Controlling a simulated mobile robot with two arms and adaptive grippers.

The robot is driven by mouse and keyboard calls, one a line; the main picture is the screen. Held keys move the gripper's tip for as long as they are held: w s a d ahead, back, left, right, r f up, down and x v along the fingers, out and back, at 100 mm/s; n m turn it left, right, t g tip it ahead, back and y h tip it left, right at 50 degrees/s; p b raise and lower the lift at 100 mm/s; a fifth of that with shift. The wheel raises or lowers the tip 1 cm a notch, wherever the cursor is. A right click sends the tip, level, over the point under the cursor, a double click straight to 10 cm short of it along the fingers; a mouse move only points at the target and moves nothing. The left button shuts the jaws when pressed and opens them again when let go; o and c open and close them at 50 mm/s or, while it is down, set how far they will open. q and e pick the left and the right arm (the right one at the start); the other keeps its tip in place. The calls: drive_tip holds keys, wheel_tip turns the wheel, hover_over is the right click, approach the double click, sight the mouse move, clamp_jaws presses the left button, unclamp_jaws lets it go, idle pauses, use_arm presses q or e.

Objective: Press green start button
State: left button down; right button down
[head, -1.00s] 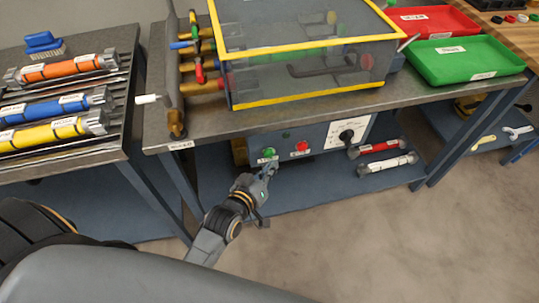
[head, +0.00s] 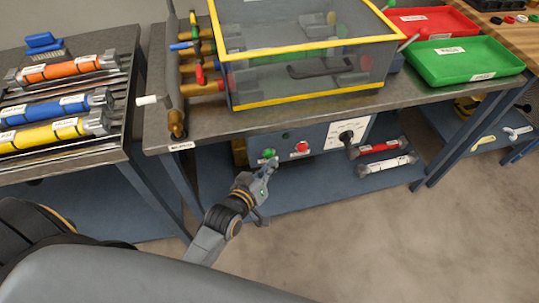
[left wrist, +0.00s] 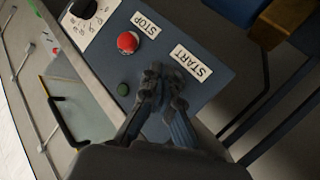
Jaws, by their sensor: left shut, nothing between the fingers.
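The green start button (head: 268,153) is on the front of a blue-grey control box (head: 323,132) under the bench. A red button (head: 301,147) sits to its right. My left gripper (head: 271,166) is shut and empty, its fingertips at or just in front of the start button's lower edge. In the left wrist view, the shut fingertips (left wrist: 165,82) lie beside the START label (left wrist: 191,63) and hide the start button. The red button (left wrist: 128,42) by the STOP label shows there too. I cannot tell whether the fingers touch the start button. My right gripper is out of view.
A dark rotary knob (head: 346,136) is on a white plate at the box's right. Red and white cylinders (head: 385,165) lie on the lower shelf. A yellow-edged transparent guard (head: 310,97) stands on the bench above. The floor in front is clear.

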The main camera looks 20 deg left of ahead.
use_arm(q)
drive_tip(key=shift+w+a, duration=0.45)
drive_tip(key=shift+w, duration=0.1)
idle(0.9)
drive_tip(key=shift+s+d, duration=0.1)
drive_tip(key=shift+s+d+p, duration=0.45)
drive_tip(key=shift+s+p, duration=0.25)
drive_tip(key=shift+s+d+p, duration=0.5)
drive_tip(key=shift+s+d, duration=0.2)
drive_tip(key=shift+s, duration=0.35)
drive_tip(key=shift+s+d+p, duration=0.5)
drive_tip(key=shift+s+d, duration=0.2)
drive_tip(key=shift+s, duration=0.3)
